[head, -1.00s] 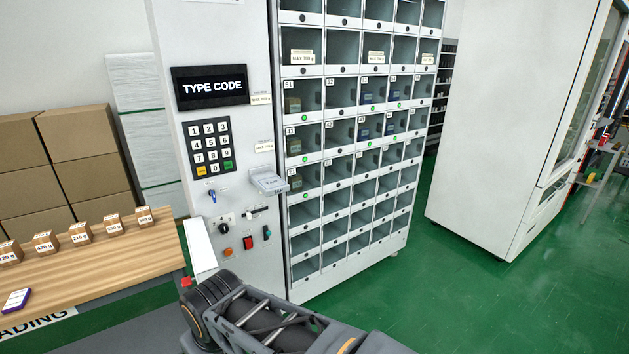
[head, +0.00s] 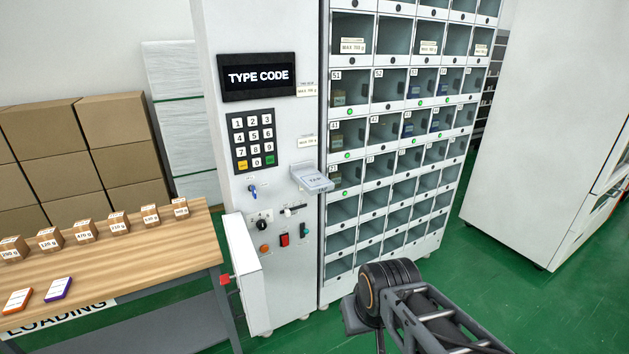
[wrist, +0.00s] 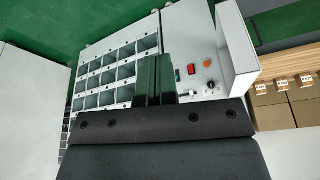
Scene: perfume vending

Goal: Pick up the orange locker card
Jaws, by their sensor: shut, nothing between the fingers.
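The orange locker card (head: 17,299) lies flat on the wooden table at the far left of the head view. A purple card (head: 58,289) lies just to its right, apart from it. My gripper shows in the wrist view as two dark fingers (wrist: 155,82), shut together with nothing between them. In the head view only my dark arm shows at the lower right, in front of the lockers, far from the card. The orange card does not show in the wrist view.
The wooden table (head: 150,255) carries a row of small weight-labelled boxes (head: 85,231) behind the cards. The vending cabinet (head: 290,210) with keypad, small tray (head: 312,178) and open panel (head: 243,270) stands between my arm and the table. Green floor is free at right.

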